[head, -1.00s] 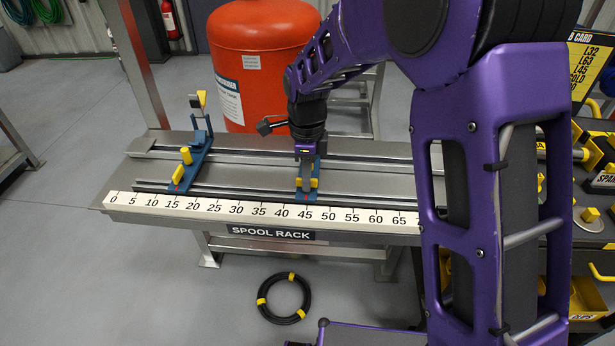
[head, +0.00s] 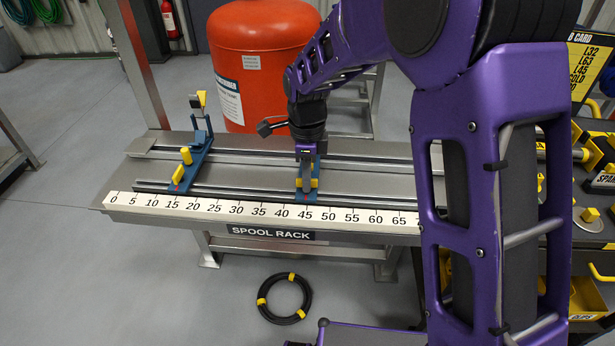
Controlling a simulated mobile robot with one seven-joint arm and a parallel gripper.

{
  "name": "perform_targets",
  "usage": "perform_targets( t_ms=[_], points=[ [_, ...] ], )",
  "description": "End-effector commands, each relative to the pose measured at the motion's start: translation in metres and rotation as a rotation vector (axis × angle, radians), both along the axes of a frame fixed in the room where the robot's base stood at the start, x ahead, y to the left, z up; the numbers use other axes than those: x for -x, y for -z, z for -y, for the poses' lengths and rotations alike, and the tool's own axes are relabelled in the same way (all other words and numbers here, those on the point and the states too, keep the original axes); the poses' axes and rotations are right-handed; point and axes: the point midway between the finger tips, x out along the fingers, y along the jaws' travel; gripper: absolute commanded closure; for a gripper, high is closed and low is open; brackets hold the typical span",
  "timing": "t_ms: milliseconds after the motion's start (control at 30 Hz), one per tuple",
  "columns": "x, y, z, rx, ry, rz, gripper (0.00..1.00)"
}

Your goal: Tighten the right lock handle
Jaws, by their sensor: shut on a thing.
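The right lock handle (head: 313,183) is a yellow piece on the right blue bracket (head: 310,194), which stands on the spool rack rails with its pointer close to 45 on the scale. My gripper (head: 306,178) points down over this bracket and is shut on the yellow handle; its fingers cover the middle of it. The left blue bracket (head: 199,150) stands near 15 on the scale, with its own yellow lock handle (head: 178,173) and a yellow knob (head: 186,155). How tight the right handle is cannot be seen.
The white scale (head: 240,207) runs along the front edge of the spool rack (head: 160,213). A large orange tank (head: 260,60) stands behind it. A coiled black cable (head: 285,298) lies on the floor in front. My arm hides the rack's right end.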

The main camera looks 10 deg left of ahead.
Motion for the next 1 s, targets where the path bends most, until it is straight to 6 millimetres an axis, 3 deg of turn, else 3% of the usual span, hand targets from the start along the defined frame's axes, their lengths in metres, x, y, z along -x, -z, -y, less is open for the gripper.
perform_targets(
  t_ms=[200,600,833,1000],
  points=[
    [-0.0002,-0.0014,-0.0002,0.000,-0.216,0.001,1.00],
    [-0.0003,-0.0009,-0.0002,0.000,-0.280,0.001,1.00],
    [0.0000,-0.0014,-0.0001,-0.001,-0.501,-0.001,1.00],
    [-0.0001,-0.0004,-0.0002,0.000,-0.565,0.001,1.00]
  ],
)
